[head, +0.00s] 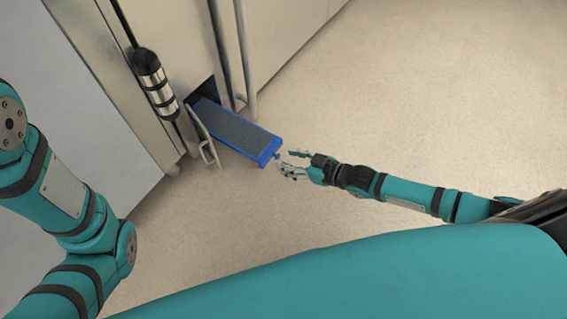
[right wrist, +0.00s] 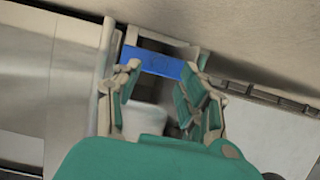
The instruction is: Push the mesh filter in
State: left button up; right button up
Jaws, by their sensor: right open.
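The mesh filter (head: 236,132) is a long grey mesh panel in a blue frame. In the head view it sticks out of a dark opening low in the steel oven front. Its blue front end also shows in the right wrist view (right wrist: 152,62), between and beyond the fingers. My right gripper (head: 287,163) is open and empty, close to the filter's blue front end; I cannot tell whether it touches. It also shows in the right wrist view (right wrist: 160,85). My left arm is at the left of the head view, but its gripper is outside the picture.
A small hinged flap with a handle (head: 207,148) stands open at the left of the filter. The steel oven front (head: 180,40) rises behind, with a vertical bar handle (head: 240,60). The beige floor (head: 400,90) is clear on the right.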

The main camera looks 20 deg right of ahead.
jog(key=shift+b+x, duration=0.5)
jog(key=shift+x, duration=0.9)
jog(key=shift+c, duration=0.4)
grip_shut()
